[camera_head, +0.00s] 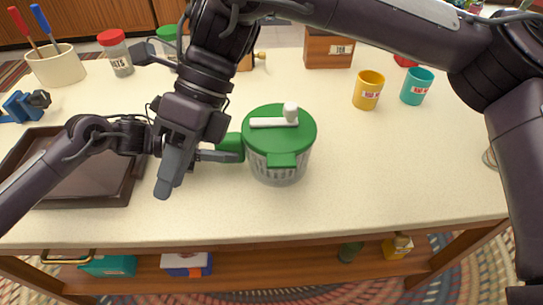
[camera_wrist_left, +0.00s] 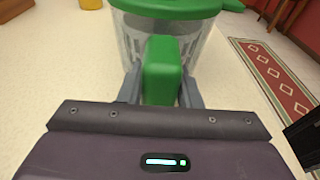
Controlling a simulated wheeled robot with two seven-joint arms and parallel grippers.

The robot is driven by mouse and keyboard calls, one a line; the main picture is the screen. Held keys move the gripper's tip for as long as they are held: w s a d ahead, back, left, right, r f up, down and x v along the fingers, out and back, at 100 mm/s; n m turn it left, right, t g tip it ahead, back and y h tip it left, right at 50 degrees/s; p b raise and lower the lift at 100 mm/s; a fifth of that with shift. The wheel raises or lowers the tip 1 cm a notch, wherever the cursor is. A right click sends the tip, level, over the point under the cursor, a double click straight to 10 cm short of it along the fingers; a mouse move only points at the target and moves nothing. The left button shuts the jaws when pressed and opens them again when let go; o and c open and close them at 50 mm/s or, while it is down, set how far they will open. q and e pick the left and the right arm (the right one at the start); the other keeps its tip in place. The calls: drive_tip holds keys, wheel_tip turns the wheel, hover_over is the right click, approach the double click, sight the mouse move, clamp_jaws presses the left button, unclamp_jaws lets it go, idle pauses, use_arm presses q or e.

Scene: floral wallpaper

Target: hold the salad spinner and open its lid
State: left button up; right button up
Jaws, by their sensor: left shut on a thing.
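The salad spinner (camera_head: 279,169) stands upright on the counter, a clear bowl with a grey basket inside. Its green lid (camera_head: 265,137) sits on top, with a white crank and knob (camera_head: 290,112) on it. A green side handle (camera_head: 231,146) sticks out to the left. My left gripper (camera_head: 222,154) is shut on this handle; the left wrist view shows the green handle (camera_wrist_left: 162,70) between its two fingers. My right gripper (camera_head: 172,172) points down left of the spinner, in front of my left wrist, apart from the lid. Its finger gap is not clear.
A dark tray (camera_head: 125,190) lies at the left. A yellow mug (camera_head: 368,90) and a teal mug (camera_head: 416,87) stand at the back right. A red-lidded jar (camera_head: 116,55) and a utensil crock (camera_head: 56,68) stand back left. The counter right of the spinner is clear.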

drive_tip(key=s+a+r+g+y, duration=0.1)
drive_tip(key=s+r+g+y, duration=0.3)
drive_tip(key=r, duration=0.4)
wheel_tip(320, 180, up, 4)
drive_tip(key=w+d+m+y, duration=0.1)
drive_tip(key=w+d+y, duration=0.1)
drive_tip(key=d+y, duration=0.15)
drive_tip(key=m+t+y, duration=0.8)
drive_tip(key=m+t, duration=0.3)
drive_tip(key=m, duration=0.1)
hover_over(272, 158)
drive_tip(key=s+d, duration=0.3)
wheel_tip(272, 158, down, 9)
drive_tip(key=s+d+f+m+t+h, duration=0.2)
drive_tip(key=d+f+m+t+h, duration=0.2)
drive_tip(key=d+f+m+t, duration=0.55)
drive_tip(key=w+a+g, duration=0.1)
drive_tip(key=a, duration=0.3)
drive_tip(key=w+a+n, duration=0.1)
drive_tip(key=w+a, duration=0.1)
drive_tip(key=a, duration=0.2)
drive_tip(key=w+a+f+g, duration=0.1)
drive_tip(key=w+a, duration=0.1)
drive_tip(key=a, duration=0.2)
drive_tip(key=shift+a+n+g, duration=0.3)
drive_tip(key=shift+n+g, duration=0.05)
